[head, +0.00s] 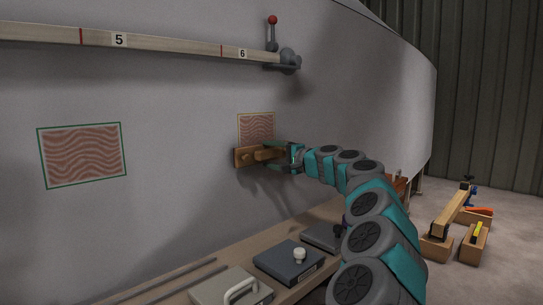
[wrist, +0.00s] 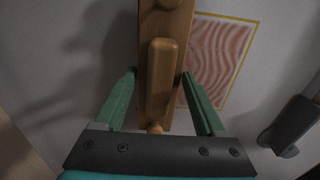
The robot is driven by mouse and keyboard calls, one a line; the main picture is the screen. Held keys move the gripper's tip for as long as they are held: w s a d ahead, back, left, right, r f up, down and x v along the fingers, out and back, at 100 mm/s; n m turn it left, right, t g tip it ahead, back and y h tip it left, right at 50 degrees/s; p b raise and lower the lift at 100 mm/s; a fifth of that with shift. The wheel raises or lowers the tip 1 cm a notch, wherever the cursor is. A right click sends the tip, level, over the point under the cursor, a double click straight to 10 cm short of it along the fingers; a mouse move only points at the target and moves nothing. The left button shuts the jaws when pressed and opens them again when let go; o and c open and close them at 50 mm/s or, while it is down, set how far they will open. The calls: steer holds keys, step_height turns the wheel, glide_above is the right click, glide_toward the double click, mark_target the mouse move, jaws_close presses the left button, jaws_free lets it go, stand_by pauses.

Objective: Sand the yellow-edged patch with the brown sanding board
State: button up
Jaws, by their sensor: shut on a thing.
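The yellow-edged patch (head: 257,126), pink with wavy lines, is on the grey hull wall. Its lower part is hidden behind the brown sanding board (head: 241,157) in the head view. My gripper (head: 283,156) is shut on the board's wooden handle and holds the board up at the wall, over the patch's lower edge. In the wrist view the board (wrist: 182,50) stands between the green fingers of my gripper (wrist: 160,95), and the yellow-edged patch (wrist: 215,55) shows beside it on the right. Whether the board touches the wall I cannot tell.
A green-edged patch (head: 83,155) is on the wall at left. A numbered rail (head: 165,42) runs above, ending at a red-knobbed lever (head: 272,32). Below is a bench with a dark block (head: 289,262) and a grey handled block (head: 231,289). Wooden stands (head: 455,225) are on the floor at right.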

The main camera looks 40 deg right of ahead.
steer(key=shift+w, duration=0.75)
steer(key=shift+r+p, duration=0.1)
steer(key=shift+p, duration=0.2)
steer(key=shift+w+a+r+p, duration=0.1)
steer(key=shift+r+p, duration=2.75)
steer(key=shift+r, duration=0.4)
steer(key=shift+w+r+p, duration=0.1)
steer(key=shift+r+p, duration=2.7)
steer(key=shift+r, duration=0.45)
steer(key=shift+s+f+b, duration=0.1)
steer(key=shift+f+b, duration=2.3)
steer(key=shift+f, duration=1.1)
steer(key=shift+a+f+b, duration=0.1)
steer(key=shift+f+b, duration=1)
steer(key=shift+f, duration=0.5)
steer(key=shift+s+f+b, duration=0.1)
steer(key=shift+f+b, duration=0.9)
steer(key=shift+f, duration=0.6)
steer(key=shift+w+r+p, duration=0.2)
steer(key=shift+r+p, duration=5)
steer(key=shift+r, duration=1.45)
